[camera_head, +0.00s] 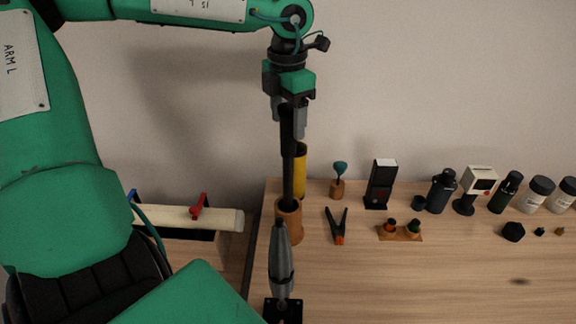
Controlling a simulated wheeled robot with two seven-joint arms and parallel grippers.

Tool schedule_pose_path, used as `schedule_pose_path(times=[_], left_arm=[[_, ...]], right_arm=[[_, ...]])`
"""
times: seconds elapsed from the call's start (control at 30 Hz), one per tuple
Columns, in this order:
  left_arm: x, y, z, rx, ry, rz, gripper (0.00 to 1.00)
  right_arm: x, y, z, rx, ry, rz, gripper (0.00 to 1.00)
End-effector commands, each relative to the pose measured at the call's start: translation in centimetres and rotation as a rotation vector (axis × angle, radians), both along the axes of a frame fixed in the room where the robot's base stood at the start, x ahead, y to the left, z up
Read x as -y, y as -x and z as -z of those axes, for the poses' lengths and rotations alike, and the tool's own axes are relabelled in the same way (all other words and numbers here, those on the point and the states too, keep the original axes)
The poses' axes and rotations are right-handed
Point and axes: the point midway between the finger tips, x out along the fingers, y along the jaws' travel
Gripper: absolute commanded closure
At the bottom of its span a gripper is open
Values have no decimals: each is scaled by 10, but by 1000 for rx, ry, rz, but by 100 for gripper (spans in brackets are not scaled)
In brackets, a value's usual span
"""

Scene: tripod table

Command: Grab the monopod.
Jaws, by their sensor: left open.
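The monopod, a slim black pole (288,165), stands nearly upright in a brown cylindrical holder (289,218) at the table's left end. My left gripper (290,122) comes down from above, with its fingers at the pole's upper part. The jaws are open, and the pole's top appears to lie between or just in front of them. Whether a finger touches it I cannot tell. The pole's lower end is hidden in the holder.
A yellow cylinder (300,170) is close behind the pole. A clamp (337,225) lies to the right. Several small items line the table's back. The front right tabletop (430,285) is mostly clear.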

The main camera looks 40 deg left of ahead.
Motion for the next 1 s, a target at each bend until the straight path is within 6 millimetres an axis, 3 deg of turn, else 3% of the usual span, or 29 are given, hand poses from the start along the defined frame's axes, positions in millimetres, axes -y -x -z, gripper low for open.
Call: schedule_pose_path(times=[0.13,0.37,0.7,1.0], left_arm=[[0,0,13,-1,0,0,37],[0,0,15,0,-1,0,37],[0,0,14,0,-1,-1,100],[0,-1,13,2,0,-1,100]], right_arm=[[1,2,-1,-2,2,-1,64],[3,2,0,-2,4,-2,64],[3,2,-1,-1,4,-3,64],[3,2,-1,-2,4,-2,64]])
